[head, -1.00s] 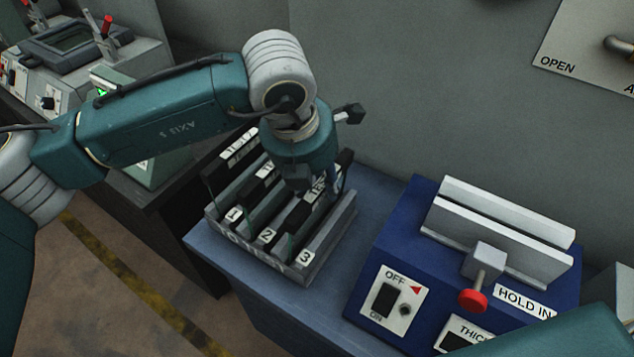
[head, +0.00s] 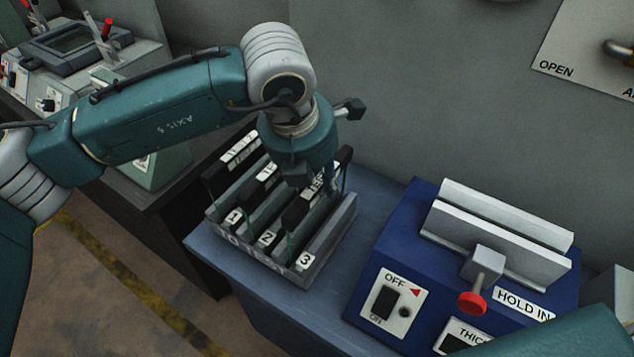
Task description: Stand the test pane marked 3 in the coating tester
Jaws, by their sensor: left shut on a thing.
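The pane marked 3 (head: 295,213) has a dark top edge and clear glass below. It stands in the rack's last slot, beside the label 3. My left gripper (head: 325,183) reaches down from above onto this pane's far end and is shut on it. My wrist hides much of the fingers and of the pane's upper edge. The coating tester (head: 400,245) is the blue box at the right, with a pale slotted holder (head: 497,240) on top and a red-knobbed plunger (head: 472,301) in front. The holder looks empty. My right gripper is out of view.
The grey rack (head: 318,262) also holds panes at slot 1 (head: 222,168) and slot 2 (head: 258,185). It stands on a blue bench (head: 225,258), with a narrow gap to the tester. A wall panel (head: 585,60) reads OPEN. Part of my right arm crosses the lower right.

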